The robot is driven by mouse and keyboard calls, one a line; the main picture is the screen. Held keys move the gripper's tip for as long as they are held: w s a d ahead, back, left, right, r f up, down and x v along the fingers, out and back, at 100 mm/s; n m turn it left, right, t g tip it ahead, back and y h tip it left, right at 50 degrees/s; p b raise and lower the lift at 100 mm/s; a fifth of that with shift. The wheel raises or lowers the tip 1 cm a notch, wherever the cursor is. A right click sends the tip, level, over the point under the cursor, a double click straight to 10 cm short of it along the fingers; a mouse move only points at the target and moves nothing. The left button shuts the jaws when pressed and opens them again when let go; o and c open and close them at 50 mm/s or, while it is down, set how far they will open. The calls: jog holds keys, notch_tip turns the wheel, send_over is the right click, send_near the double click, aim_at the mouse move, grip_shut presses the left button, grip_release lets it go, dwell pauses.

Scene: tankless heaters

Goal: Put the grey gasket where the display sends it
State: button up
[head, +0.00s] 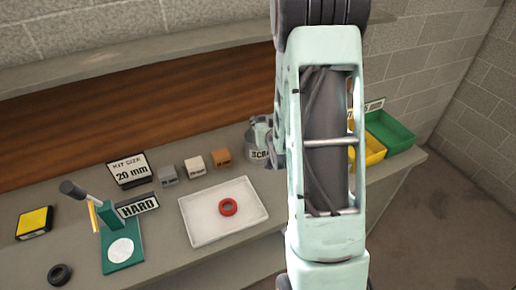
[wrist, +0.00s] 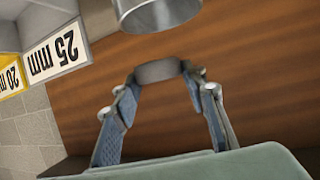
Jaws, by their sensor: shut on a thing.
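My gripper (wrist: 158,84) is shut on the grey gasket (wrist: 158,70), whose rim shows between the fingertips in the wrist view. In the head view my gripper (head: 264,132) is at the scrap can (head: 258,152), partly behind my arm; the gasket cannot be made out there. The can's metal rim also shows in the wrist view (wrist: 155,14), apart from the gasket. The display (head: 130,169) reads "KIT SIZE: 20 mm". A sign (head: 138,206) by the green tester (head: 122,233) reads "HARD". A yellow bin (head: 375,149) and a green bin (head: 389,132) stand at right, partly hidden.
A white tray (head: 193,228) holds a red ring (head: 228,207). A black ring (head: 59,273) lies at front left. Grey, white and orange blocks (head: 194,165) stand behind the tray. The wrist view shows upside-down "25 mm" (wrist: 56,52) and "20 mm" (wrist: 11,78) signs.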

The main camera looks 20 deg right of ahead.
jog(key=o, duration=1.3)
jog(key=shift+r, duration=5.05)
